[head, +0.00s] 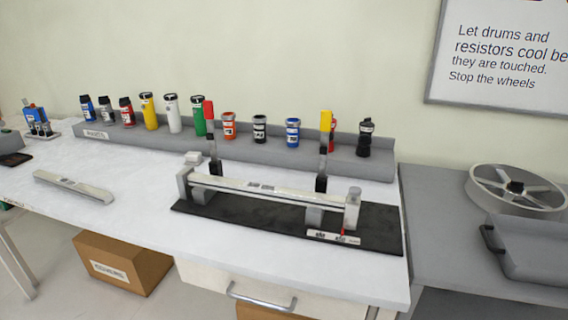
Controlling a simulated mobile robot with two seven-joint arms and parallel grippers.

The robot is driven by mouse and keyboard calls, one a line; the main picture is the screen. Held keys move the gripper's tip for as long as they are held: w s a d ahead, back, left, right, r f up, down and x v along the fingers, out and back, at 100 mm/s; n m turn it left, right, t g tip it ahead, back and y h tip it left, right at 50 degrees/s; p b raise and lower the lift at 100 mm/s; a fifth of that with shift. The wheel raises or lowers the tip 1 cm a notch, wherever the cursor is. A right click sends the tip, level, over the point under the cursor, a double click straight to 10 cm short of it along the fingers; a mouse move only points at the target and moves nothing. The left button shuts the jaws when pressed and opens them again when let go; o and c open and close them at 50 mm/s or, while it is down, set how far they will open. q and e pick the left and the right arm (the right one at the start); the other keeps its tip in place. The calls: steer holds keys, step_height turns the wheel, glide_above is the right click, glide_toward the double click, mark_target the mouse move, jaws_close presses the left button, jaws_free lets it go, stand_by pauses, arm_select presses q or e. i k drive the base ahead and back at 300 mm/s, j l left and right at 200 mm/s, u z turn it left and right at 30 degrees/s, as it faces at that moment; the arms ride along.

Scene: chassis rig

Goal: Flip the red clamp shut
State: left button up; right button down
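The red clamp (209,111) stands upright at the left part of a rail rig (255,196). Its red tip is up and its dark lower end meets the back of the rig. A similar yellow clamp (326,121) stands upright toward the right end. The rig is a long light-grey bar between end blocks on a black base plate (380,222). Neither of my grippers shows in the head view.
A grey shelf (290,150) with several coloured cans stands behind the rig. A loose grey bar (73,187) lies on the white table (130,200) at left. A grey tray (530,250) and a spoked wheel (515,187) are at right. A cardboard box (120,262) is on the floor.

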mark_target(208, 105)
steer(key=j+u, duration=0.1)
steer(key=j, duration=0.35)
steer(key=i+j, duration=0.1)
steer(key=j, duration=0.35)
steer(key=j+u, duration=0.15)
steer(key=j, duration=0.3)
steer(key=i+j, duration=0.1)
steer(key=j, duration=0.35)
steer(key=i+j+u, duration=0.15)
steer(key=j, duration=0.75)
steer(key=i+j+u, duration=0.15)
steer(key=j, duration=0.25)
